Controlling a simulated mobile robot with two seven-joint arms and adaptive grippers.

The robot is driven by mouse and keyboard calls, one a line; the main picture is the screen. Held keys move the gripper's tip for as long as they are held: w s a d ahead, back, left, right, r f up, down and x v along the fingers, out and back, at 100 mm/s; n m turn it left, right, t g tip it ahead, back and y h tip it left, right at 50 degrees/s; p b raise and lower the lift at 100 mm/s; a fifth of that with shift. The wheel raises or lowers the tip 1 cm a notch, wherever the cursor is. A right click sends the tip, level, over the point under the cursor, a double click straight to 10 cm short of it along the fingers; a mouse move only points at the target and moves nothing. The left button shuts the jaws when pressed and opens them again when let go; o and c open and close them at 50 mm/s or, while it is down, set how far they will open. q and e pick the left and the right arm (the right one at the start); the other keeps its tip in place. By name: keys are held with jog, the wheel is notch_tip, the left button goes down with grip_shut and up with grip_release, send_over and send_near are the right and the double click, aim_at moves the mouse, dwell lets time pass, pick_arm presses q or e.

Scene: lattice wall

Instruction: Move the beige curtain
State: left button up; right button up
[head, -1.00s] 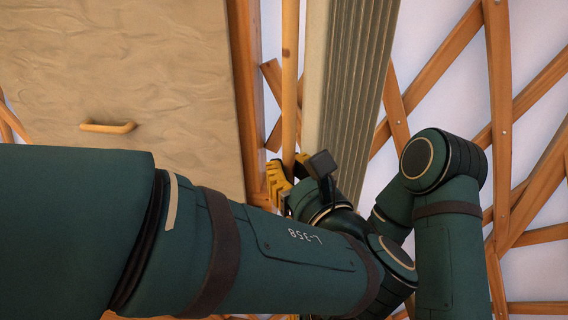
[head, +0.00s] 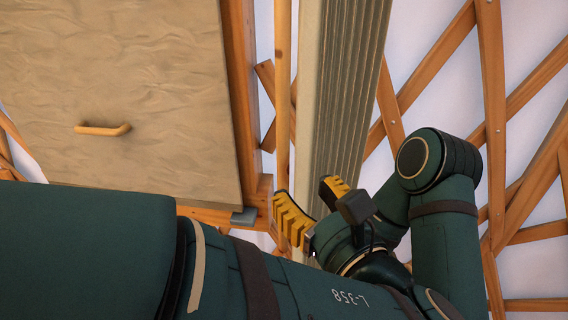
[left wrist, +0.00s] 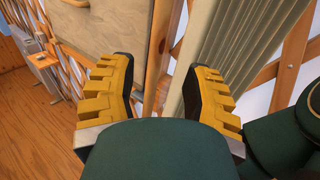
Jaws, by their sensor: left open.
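The beige curtain hangs gathered in tight vertical pleats (head: 350,90), with a smooth pale leading edge (head: 312,85). A slim upright wooden pole (head: 282,90) stands just left of it. My left gripper (head: 303,188) is open and empty at the curtain's lower visible part, its yellow ridged fingers spread. In the left wrist view, the pole (left wrist: 151,88) shows between the fingers of my left gripper (left wrist: 162,68), and the curtain (left wrist: 195,35) runs behind the right finger. I cannot tell whether a finger touches either. The curtain's lower end is hidden. My right gripper is out of view.
A wrinkled beige panel (head: 110,80) with a wooden bar handle (head: 102,129) sits left, beside an upright wooden frame (head: 240,80). Wooden lattice (head: 490,90) crosses the wall at right. The left wrist view shows open wooden floor (left wrist: 40,125) at left.

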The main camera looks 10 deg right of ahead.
pick_arm(q)
jog(key=v, duration=0.6)
jog(key=shift+f, duration=0.1)
jog(key=w+a+f+n+g, duration=0.1)
jog(key=w+a+f+g, duration=0.2)
jog(key=f, duration=0.4)
jog(key=w+a+f+n+g, duration=0.1)
jog(key=a+f+n+g, duration=0.1)
jog(key=f+g, duration=0.35)
jog(key=w+a+f+n+g, duration=0.1)
jog(key=w+a+f+g, duration=0.15)
jog(key=f, duration=0.65)
jog(key=s+a+f+n+g+h, duration=0.25)
jog(key=f+n+g+h, duration=0.2)
jog(key=f+n, duration=0.6)
jog(key=s+a+f+n+g+h, duration=0.1)
jog(key=a+f+n+g+h, duration=0.3)
jog(key=f+n, duration=0.65)
jog(key=w+a+f+n+t, duration=0.4)
jog(key=a+n, duration=0.3)
jog(key=n, duration=0.2)
jog(key=shift+f+n, duration=0.35)
jog(key=shift+n, duration=0.05)
